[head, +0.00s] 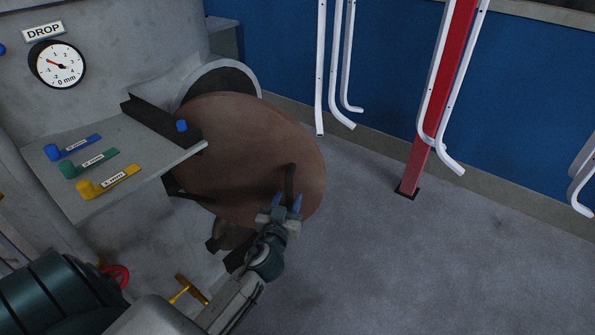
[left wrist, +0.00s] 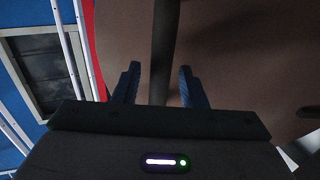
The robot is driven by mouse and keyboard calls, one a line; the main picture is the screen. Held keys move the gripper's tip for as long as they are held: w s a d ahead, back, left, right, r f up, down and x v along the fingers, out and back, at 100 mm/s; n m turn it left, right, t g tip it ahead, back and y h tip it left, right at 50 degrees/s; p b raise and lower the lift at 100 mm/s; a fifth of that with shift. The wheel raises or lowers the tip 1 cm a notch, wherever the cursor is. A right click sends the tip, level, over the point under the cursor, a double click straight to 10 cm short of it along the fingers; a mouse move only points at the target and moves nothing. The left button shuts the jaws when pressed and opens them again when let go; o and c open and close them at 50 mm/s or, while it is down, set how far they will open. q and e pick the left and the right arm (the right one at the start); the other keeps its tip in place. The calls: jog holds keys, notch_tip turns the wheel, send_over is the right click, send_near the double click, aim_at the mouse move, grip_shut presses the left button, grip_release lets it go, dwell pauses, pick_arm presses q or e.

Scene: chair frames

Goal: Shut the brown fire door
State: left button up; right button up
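The brown fire door (head: 240,140) is a round disc that stands open beside the round opening (head: 235,76) in the grey machine. A dark upright bar handle (head: 290,183) is on the door's face near its right edge. My left gripper (head: 287,203) is at the lower end of this handle in the head view. In the left wrist view, the gripper (left wrist: 158,88) has its blue fingers apart, with the dark handle (left wrist: 165,45) between and beyond them and the brown door (left wrist: 225,50) behind. I cannot tell whether the fingers touch the handle. My right gripper is not in view.
A grey shelf (head: 115,195) with blue, green and yellow levers juts out left of the door. A DROP gauge (head: 57,64) is above it. A red post (head: 425,150) with white bent tubes stands at the right. The grey floor (head: 400,265) is clear.

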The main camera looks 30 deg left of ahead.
aim_at(295, 183)
pick_arm(q)
jog(key=shift+w+a, duration=0.1)
jog(key=shift+w, duration=0.15)
jog(key=shift+c, duration=1.1)
grip_shut()
jog(key=b+x, duration=0.1)
jog(key=x, duration=0.5)
jog(key=a+b+x, duration=0.1)
jog(key=b+x, duration=0.2)
jog(key=x, duration=0.6)
jog(key=shift+w+a+f, duration=0.1)
jog(key=shift+a+f, duration=0.05)
